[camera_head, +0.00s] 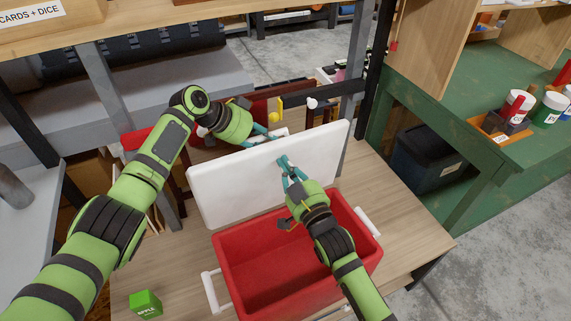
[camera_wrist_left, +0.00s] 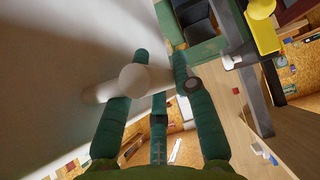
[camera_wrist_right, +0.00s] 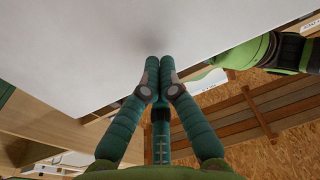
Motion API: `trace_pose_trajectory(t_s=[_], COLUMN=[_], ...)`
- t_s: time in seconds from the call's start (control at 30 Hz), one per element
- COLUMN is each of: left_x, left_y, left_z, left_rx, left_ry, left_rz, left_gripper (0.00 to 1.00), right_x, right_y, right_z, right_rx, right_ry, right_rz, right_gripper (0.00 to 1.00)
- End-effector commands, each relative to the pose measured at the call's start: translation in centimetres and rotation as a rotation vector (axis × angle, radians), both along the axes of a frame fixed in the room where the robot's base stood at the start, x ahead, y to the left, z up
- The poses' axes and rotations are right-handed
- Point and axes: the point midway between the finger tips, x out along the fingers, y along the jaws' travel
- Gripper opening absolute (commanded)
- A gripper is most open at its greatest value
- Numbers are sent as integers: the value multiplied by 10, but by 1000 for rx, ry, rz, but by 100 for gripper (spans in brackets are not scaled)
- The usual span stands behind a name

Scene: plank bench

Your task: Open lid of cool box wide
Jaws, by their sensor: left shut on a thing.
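The red cool box (camera_head: 240,262) stands on the plank bench, its inside open to view. Its white lid (camera_head: 230,190) stands up steeply along the box's far side. My left gripper (camera_head: 276,136) is behind the lid's upper edge. In the left wrist view its fingers are shut on the white lid handle (camera_wrist_left: 132,78). My right gripper (camera_head: 284,162) is in front of the lid's inner face, above the box. In the right wrist view its fingertips (camera_wrist_right: 160,62) are together, with nothing between them, close to or touching the white lid (camera_wrist_right: 90,40).
White side handles (camera_head: 211,291) stick out from the box. A green block (camera_head: 145,303) lies on the bench (camera_head: 410,238) at the front left. A grey post and a dark bar with a yellow hook (camera_head: 272,116) stand behind the lid. Bare bench lies right of the box.

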Motion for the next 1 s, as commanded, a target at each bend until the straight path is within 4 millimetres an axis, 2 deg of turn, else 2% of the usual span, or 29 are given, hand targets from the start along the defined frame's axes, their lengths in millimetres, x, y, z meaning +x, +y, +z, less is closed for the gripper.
trace_pose_trajectory(t_s=[0.4, 0.6, 0.9, 0.93, 0.97, 1.0], left_x=[0, -1, -4, -4, -4, -4], left_y=[-1, -2, -6, -6, -6, -6], left_z=[-1, -1, 0, 0, 0, 0], left_rx=[-2, -2, -5, -5, -5, -5], left_ry=[2, 4, 7, 7, 7, 7], left_rz=[3, 0, -12, -13, -13, -13], left_gripper=[0, 0, 0, 38, 50, 51], right_x=[4, 16, 19, 19, 19, 19], right_y=[2, 6, 5, 5, 5, 5], right_z=[0, 4, 3, 3, 3, 3], right_rx=[0, -18, -21, -21, -21, -21], right_ry=[2, 48, 59, 60, 60, 60], right_rz=[0, 0, -4, -4, -4, -4], right_gripper=[0, 0, 0, 0, 0, 0])
